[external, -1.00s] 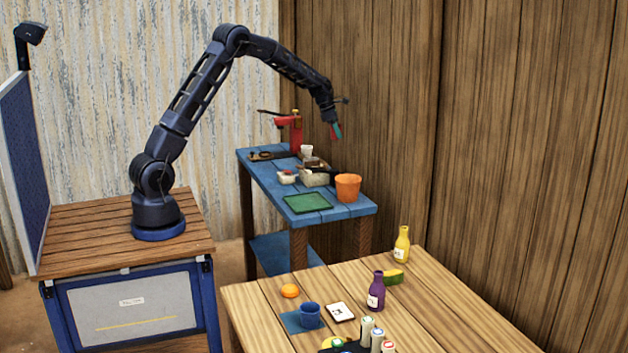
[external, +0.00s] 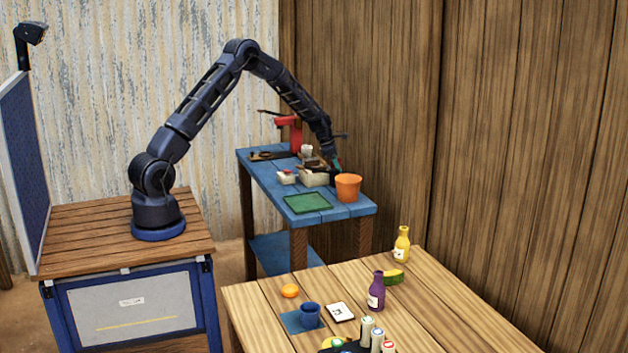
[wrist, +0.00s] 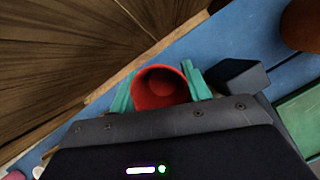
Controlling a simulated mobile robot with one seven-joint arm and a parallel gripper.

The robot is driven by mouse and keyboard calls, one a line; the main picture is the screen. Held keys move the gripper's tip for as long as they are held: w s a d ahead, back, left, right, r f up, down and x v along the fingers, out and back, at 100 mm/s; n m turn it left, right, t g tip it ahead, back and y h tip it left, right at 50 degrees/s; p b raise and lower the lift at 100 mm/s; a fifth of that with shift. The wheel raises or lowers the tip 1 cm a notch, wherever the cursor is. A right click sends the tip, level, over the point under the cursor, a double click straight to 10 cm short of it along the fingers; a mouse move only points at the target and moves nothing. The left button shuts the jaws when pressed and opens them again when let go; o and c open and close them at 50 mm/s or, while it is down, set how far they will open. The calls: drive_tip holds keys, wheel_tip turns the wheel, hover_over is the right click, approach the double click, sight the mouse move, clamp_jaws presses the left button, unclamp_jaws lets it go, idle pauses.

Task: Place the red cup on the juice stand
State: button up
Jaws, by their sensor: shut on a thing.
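The red cup (wrist: 160,88) is between my gripper's teal fingers in the wrist view, its open mouth facing the camera. My gripper (external: 336,161) is shut on it, low over the back right of the blue table (external: 338,212), just behind the orange bucket. In the external view the cup is hidden or too small to make out. I cannot tell whether it touches the table. A red upright stand with a dark lever (external: 290,130), possibly the juice stand, is at the blue table's far end.
The orange bucket (external: 348,188), a green board (external: 308,203), a pale bin (external: 314,178) and a small white tub (external: 287,177) crowd the blue table. A wooden wall is close behind. The front wooden table holds a blue cup (external: 310,314) and bottles.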

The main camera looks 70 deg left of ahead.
drive_tip(key=shift+f, duration=1.35)
drive_tip(key=shift+f, duration=0.2)
drive_tip(key=o, duration=1)
drive_tip(key=shift+c, duration=0.2)
drive_tip(key=shift+r, duration=0.1)
drive_tip(key=v, duration=1.2)
drive_tip(key=shift+r, duration=0.15)
